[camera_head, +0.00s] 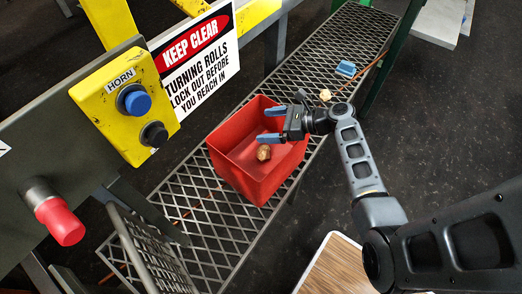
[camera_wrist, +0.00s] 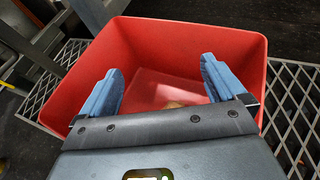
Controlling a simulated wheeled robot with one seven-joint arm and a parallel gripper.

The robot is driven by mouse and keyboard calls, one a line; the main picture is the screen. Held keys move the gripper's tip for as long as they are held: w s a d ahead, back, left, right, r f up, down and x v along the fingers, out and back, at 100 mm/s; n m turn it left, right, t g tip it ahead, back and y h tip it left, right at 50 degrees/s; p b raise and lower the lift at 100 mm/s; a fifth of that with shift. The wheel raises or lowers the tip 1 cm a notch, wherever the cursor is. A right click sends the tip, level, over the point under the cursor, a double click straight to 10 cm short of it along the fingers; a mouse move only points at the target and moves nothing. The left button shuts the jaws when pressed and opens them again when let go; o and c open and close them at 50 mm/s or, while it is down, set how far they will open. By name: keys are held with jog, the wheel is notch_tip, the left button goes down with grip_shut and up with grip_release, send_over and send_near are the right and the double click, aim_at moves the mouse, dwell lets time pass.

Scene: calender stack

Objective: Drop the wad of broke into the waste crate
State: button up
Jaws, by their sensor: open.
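The red waste crate (camera_head: 222,160) stands open-topped on the metal grating. A small brown, crumpled lump (camera_head: 264,152), which looks like the wad of broke, lies inside it. In the wrist view, part of a tan lump (camera_wrist: 173,104) shows on the crate floor, mostly hidden behind my gripper's body. My gripper (camera_head: 266,125) has its two blue fingers spread apart and empty, over the crate's opening. In the wrist view, my gripper (camera_wrist: 160,72) points down into the crate (camera_wrist: 262,60), with nothing between the fingers.
A pale crumpled piece (camera_head: 325,95) and a blue block (camera_head: 346,68) lie on the grating (camera_head: 335,35) beyond the crate. A yellow horn box (camera_head: 112,100), a red knob (camera_head: 60,220) and a warning sign (camera_head: 195,60) stand left. A wood-topped surface (camera_head: 335,268) is at the bottom.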

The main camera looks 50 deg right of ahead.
jog(key=v, duration=0.5)
jog(key=shift+s+d+r, duration=0.1)
jog(key=shift+s+r, duration=0.1)
jog(key=shift+s, duration=0.05)
